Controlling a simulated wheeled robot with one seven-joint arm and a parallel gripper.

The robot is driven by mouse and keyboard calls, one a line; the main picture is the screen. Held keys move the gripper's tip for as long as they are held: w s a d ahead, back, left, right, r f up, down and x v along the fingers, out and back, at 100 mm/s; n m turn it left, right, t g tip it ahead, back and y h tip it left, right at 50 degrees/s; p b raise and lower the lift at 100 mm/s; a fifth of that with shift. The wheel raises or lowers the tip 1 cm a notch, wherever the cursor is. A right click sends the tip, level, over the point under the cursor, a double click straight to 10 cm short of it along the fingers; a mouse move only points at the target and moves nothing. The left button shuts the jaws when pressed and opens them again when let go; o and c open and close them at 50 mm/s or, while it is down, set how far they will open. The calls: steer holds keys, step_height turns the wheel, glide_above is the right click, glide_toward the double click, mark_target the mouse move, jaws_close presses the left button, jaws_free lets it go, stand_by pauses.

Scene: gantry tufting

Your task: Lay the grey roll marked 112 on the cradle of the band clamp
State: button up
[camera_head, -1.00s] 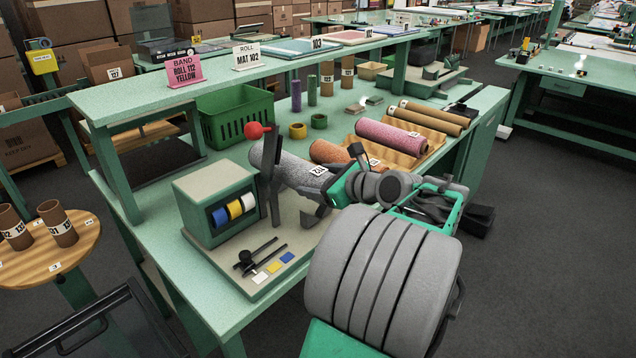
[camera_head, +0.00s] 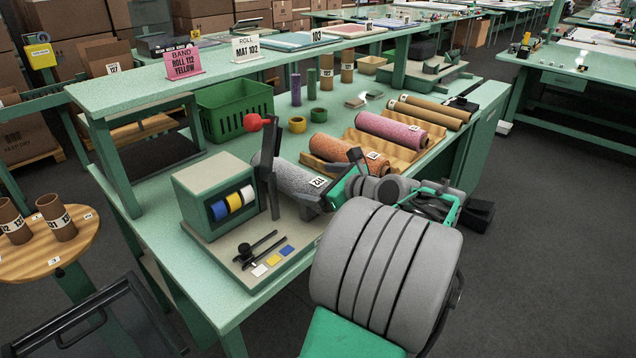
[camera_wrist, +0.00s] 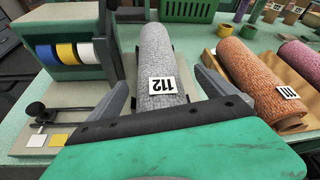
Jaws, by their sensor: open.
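The grey speckled roll marked 112 (camera_head: 293,178) lies at the band clamp (camera_head: 205,200), behind its dark upright arm with the red knob. The roll also shows in the wrist view (camera_wrist: 160,60), its 112 label facing up. Dark cradle supports (camera_wrist: 136,48) show beside it; it appears to rest on them, though its underside is hidden. My gripper (camera_wrist: 166,92) is open, one finger on each side of the roll's near end, with visible gaps. In the head view my gripper (camera_head: 318,205) is partly hidden by my own wrist.
A wavy wooden rack (camera_head: 362,147) holds orange, pink and brown rolls just right of the clamp. A green basket (camera_head: 235,110) stands behind it. A raised shelf (camera_head: 130,98) with signs runs along the back. Tape rolls and small tubes stand mid-table.

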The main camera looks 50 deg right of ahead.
steer(key=v, duration=0.7)
steer(key=shift+s+r+p, duration=0.15)
steer(key=shift+s+p, duration=0.15)
steer(key=shift+s, duration=0.1)
